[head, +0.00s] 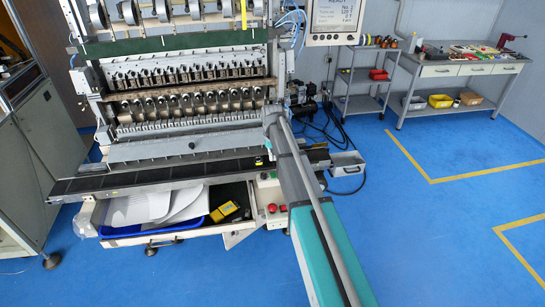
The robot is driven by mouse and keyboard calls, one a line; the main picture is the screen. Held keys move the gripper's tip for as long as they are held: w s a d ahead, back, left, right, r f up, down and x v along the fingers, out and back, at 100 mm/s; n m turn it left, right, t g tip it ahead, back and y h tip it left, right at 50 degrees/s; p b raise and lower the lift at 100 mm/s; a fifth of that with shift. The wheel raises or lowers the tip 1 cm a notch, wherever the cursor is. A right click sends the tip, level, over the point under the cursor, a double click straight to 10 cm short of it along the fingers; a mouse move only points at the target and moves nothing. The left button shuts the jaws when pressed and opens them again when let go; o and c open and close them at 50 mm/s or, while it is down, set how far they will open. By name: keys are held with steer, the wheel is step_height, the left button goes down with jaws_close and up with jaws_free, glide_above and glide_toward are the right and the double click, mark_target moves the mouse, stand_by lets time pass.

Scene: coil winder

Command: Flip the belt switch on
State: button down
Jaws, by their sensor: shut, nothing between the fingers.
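My teal and grey arm reaches from the bottom right up to the machine and covers the area right of the box. My gripper cannot be made out; the arm seems to hide it.
A blue tray (122,231) and a yellow device (224,211) lie in the open drawer under the belt. A metal box (347,164) and cables are right of the arm. A cart (362,100) and a workbench (440,70) stand behind. Blue floor at right is clear.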

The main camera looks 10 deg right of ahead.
step_height(320, 180, up, 5)
steer(key=p, duration=0.5)
glide_above(274, 176)
steer(key=w, duration=0.1)
steer(key=shift+w+a+r, duration=0.1)
steer(key=shift+a+r, duration=0.1)
steer(key=c, duration=1.3)
jaws_free()
steer(key=shift+c, duration=0.2)
steer(key=o, duration=0.6)
steer(key=shift+n, duration=0.4)
steer(key=shift+o, duration=0.3)
steer(key=shift+s+d+n, duration=0.1)
steer(key=shift+s+n, duration=0.15)
steer(key=shift+n, duration=0.65)
steer(key=shift+s+d+n, duration=0.1)
steer(key=shift+s+n, duration=0.15)
steer(key=shift+n, duration=0.65)
steer(key=shift+f+b, duration=0.2)
steer(key=shift+b, duration=0.15)
step_height(274, 176, down, 14)
steer(key=b, duration=1.3)
steer(key=shift+r, duration=0.25)
